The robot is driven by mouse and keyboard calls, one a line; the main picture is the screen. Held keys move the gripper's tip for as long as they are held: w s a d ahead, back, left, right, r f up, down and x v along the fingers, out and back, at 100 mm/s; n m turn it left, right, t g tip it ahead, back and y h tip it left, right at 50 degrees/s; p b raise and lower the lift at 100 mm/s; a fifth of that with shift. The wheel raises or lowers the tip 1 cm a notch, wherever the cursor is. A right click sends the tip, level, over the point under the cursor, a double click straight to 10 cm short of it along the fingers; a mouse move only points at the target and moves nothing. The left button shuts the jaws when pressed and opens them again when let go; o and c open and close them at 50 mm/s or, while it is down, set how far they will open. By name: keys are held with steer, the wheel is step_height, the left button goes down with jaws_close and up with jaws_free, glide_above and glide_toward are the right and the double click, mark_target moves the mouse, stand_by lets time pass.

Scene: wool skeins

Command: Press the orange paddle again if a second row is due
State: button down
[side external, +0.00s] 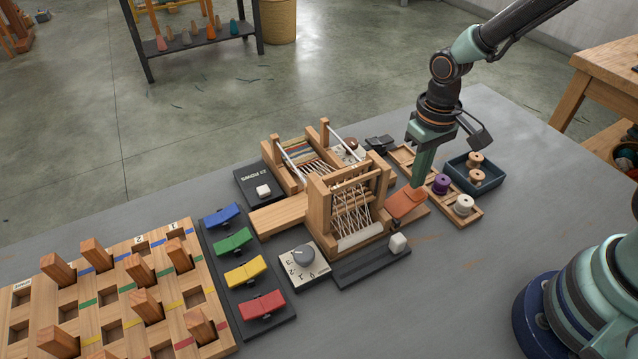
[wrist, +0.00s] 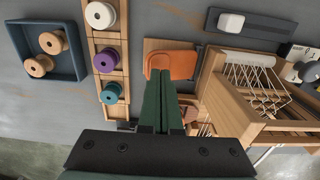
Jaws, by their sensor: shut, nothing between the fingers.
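The orange paddle (side external: 404,206) sits on a wooden base at the right side of the small loom (side external: 318,215). My gripper (side external: 417,184) points down with its fingers shut and empty, its tips right at the paddle's far edge in the side view. In the wrist view the shut green fingers (wrist: 162,88) end over the near part of the orange paddle (wrist: 180,62); I cannot tell whether they touch it. A dark box (side external: 250,182) at the loom's back left carries an upside-down "ROWS" label and a white slider (side external: 263,191); its number is hard to read.
A spool rack (side external: 455,219) with purple, white and teal spools and a dark tray (side external: 493,181) with wooden spools stand close right of my gripper. Blue, green, yellow and red rockers (side external: 245,271) and a pegboard (side external: 140,287) lie left.

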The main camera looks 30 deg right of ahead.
steer(key=shift+f, duration=1.65)
steer(key=shift+r, duration=4.05)
steer(key=shift+r, duration=0.15)
step_height(320, 180, up, 7)
steer(key=t, duration=0.2)
glide_above(414, 192)
steer(key=d, duration=0.3)
steer(key=s+d+r+t, duration=0.3)
steer(key=s+r, duration=0.1)
steer(key=r, duration=0.2)
steer(key=shift+s+r+t, duration=0.15)
steer(key=shift+s+t, duration=0.1)
steer(key=shift+t, duration=0.05)
